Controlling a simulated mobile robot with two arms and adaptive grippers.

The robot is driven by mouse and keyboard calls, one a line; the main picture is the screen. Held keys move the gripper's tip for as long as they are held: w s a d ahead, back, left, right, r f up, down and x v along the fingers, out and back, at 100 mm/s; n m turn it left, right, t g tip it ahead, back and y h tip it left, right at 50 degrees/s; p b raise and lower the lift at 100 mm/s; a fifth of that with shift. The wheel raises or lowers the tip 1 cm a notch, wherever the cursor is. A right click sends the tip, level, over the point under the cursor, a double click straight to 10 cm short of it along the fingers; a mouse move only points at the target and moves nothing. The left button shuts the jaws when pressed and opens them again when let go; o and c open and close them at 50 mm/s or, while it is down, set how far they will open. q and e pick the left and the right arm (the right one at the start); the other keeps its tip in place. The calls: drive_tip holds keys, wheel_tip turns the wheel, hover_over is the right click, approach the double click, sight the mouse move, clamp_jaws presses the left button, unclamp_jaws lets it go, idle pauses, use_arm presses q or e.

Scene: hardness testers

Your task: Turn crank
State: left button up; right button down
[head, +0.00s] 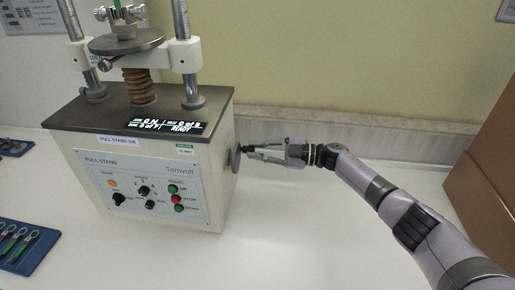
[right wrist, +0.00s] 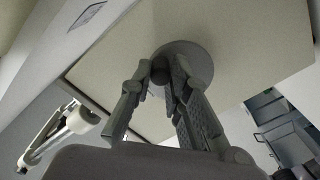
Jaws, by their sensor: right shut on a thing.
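The pull stand tester (head: 150,160) stands on the white bench, with a control panel on its front and a small display on its dark top. Its crank (head: 235,158) is a grey disc on the right side wall, with a dark knob. In the right wrist view the crank disc (right wrist: 190,58) lies straight ahead against the pale side wall. My right gripper (head: 247,151) reaches in from the right and is shut on the crank's knob. The right wrist view shows its two fingers (right wrist: 161,80) on either side of the dark knob. My left gripper is not in view.
A brown box (head: 485,165) stands at the right.

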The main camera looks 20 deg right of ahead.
drive_tip(key=shift+f+m, duration=0.3)
drive_tip(key=shift+m, duration=0.5)
drive_tip(key=c, duration=1.5)
unclamp_jaws()
drive_tip(key=v, duration=1.2)
